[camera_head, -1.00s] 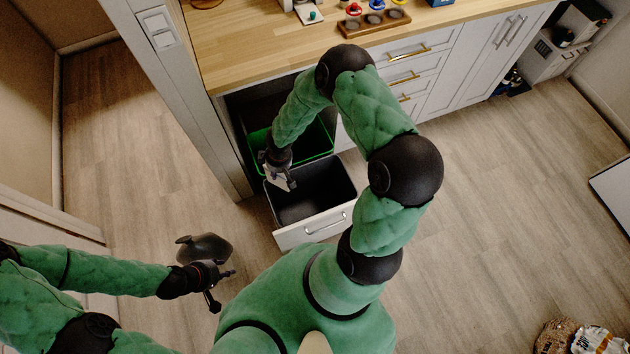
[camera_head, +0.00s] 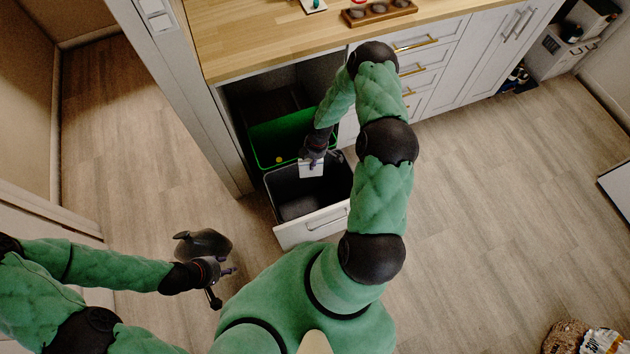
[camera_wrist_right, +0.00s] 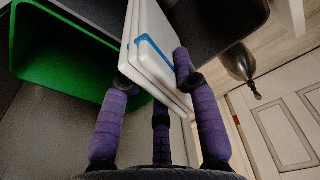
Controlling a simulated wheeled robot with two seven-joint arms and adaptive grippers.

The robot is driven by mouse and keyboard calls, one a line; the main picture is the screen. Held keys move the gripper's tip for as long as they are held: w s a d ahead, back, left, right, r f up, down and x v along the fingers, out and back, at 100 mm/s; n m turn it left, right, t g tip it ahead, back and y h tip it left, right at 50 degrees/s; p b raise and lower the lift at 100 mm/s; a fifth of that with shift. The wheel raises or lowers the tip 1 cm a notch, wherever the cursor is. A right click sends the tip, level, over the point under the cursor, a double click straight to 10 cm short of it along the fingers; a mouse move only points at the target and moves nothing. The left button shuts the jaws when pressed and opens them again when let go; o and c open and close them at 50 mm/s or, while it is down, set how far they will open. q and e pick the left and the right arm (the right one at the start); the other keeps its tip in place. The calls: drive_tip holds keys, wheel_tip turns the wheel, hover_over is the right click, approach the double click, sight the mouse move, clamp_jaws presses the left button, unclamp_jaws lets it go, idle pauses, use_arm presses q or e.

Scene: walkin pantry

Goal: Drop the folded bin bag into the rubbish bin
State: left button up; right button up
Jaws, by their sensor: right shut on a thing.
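The folded bin bag (camera_head: 311,169) is a flat white packet; its blue stripe shows in the right wrist view (camera_wrist_right: 148,58). My right gripper (camera_head: 314,155) is shut on it, with purple fingers on either side of the packet. The bag hangs over the back part of a black bin (camera_head: 297,205) in the pulled-out drawer. A green bin (camera_head: 262,148) stands just behind it with a small yellow thing inside. I cannot tell whether the bag is below the black bin's rim. My left gripper (camera_head: 225,284) is open and empty, low at the left, away from the bins.
The white drawer front (camera_head: 312,227) sticks out from the cabinet. The wooden counter (camera_head: 260,45) overhangs the bins, and a door frame post (camera_head: 190,100) stands to their left. A dark rounded object (camera_head: 203,246) is beside my left gripper.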

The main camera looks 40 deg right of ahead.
drive_tip(key=shift+f+b, duration=2.15)
drive_tip(key=shift+f, duration=0.75)
drive_tip(key=o, duration=1)
drive_tip(key=r, duration=0.4)
drive_tip(key=d+r, duration=0.1)
drive_tip(key=r, duration=0.3)
drive_tip(key=s+r, duration=0.1)
drive_tip(key=r, duration=0.3)
drive_tip(key=shift+d, duration=0.25)
